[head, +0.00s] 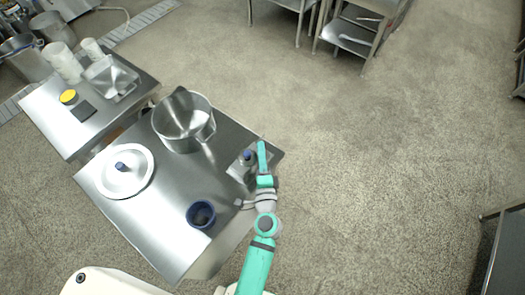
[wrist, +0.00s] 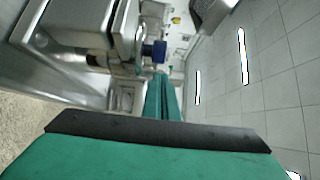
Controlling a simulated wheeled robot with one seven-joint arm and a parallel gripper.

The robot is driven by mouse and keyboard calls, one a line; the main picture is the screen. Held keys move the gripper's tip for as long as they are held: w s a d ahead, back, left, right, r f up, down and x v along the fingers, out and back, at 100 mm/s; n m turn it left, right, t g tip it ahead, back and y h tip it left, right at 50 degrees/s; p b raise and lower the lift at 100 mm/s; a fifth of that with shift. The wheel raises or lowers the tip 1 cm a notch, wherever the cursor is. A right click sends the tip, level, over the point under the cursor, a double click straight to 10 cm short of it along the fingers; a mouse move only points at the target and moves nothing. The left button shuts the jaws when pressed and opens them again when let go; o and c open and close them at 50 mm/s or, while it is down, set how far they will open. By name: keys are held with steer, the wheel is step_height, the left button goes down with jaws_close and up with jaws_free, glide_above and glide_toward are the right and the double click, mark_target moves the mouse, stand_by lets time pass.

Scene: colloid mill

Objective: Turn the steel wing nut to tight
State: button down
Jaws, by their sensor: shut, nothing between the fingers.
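My gripper (head: 262,148) is shut and empty at the right edge of the steel table in the head view. Its closed green fingers also show in the wrist view (wrist: 163,90). Just left of the fingers, a small steel unit (head: 237,169) with a blue knob (head: 248,155) stands on the table, partly hidden by my gripper. In the wrist view the blue knob (wrist: 158,51) shows just beyond the fingertips, apart from them in the picture. I cannot make out the steel wing nut in either view, nor whether the fingers touch anything.
The steel table (head: 172,225) also bears a large steel pot (head: 197,137), a round lid with a blue knob (head: 125,182) and a dark blue cup (head: 201,214). A second table (head: 50,125) with containers stands at upper left.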

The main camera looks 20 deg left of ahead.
steer(key=shift+s+a+y, duration=0.25)
steer(key=shift+a+y, duration=0.05)
steer(key=shift+a, duration=0.45)
steer(key=s+d, duration=0.1)
steer(key=d, duration=0.4)
steer(key=s, duration=1)
steer(key=shift+a, duration=0.45)
